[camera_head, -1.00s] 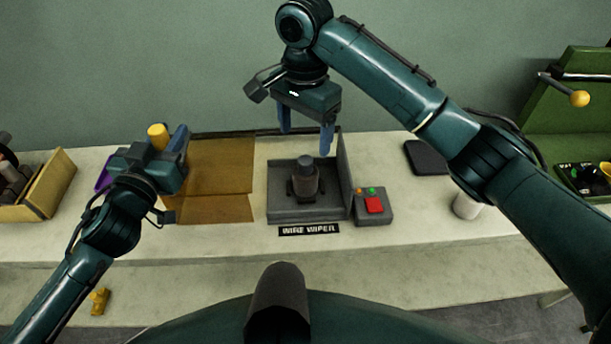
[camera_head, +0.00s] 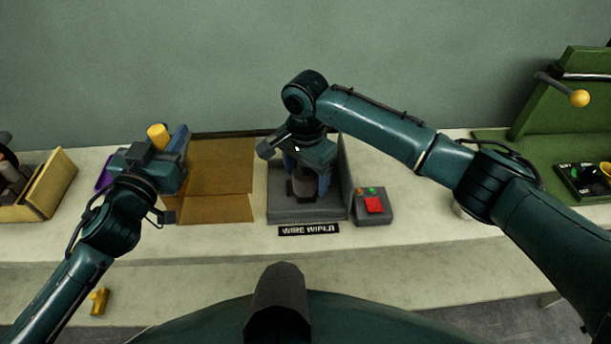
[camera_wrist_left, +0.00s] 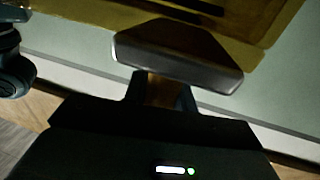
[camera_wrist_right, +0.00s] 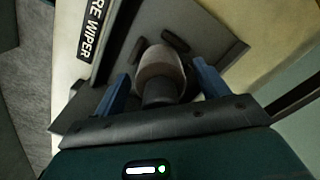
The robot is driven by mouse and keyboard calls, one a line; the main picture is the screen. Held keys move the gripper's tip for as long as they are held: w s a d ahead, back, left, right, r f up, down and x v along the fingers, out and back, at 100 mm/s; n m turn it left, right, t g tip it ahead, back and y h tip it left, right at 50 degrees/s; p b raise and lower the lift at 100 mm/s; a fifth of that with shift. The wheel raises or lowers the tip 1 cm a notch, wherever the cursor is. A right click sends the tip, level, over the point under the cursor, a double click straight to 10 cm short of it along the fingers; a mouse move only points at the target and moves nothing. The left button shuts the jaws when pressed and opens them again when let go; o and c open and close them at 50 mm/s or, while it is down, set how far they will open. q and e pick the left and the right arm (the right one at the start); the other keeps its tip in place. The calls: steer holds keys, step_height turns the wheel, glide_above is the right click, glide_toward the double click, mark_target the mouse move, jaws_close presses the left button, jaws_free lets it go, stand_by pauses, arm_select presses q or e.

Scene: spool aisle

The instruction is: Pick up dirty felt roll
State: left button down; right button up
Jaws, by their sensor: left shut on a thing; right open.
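The felt roll (camera_head: 303,187), a short brownish-grey cylinder, stands upright in the grey tray (camera_head: 280,213) labelled "WIRE WIPER". It also shows in the right wrist view (camera_wrist_right: 160,63), with a dark core end facing the camera. My right gripper (camera_head: 306,180) is lowered over it. Its blue fingers are open, one on each side of the roll, with gaps visible in the right wrist view. My left gripper (camera_head: 172,150) is off to the left, shut on a tool with a flat grey head (camera_wrist_left: 180,52); its narrow brownish part is between the fingers.
A control box (camera_head: 374,207) with a red button stands right of the tray, beside its upright side wall. A brown cardboard sheet (camera_head: 225,170) lies to its left. A yellow bin (camera_head: 45,190) is at far left, a green stand (camera_head: 545,125) at right.

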steer(key=c, duration=1.1)
steer(key=shift+r, duration=0.15)
step_height(320, 180, up, 14)
steer(key=shift+f, duration=0.1)
steer(key=shift+s, duration=0.1)
steer(key=s, duration=1.8)
steer(key=shift+w, duration=0.1)
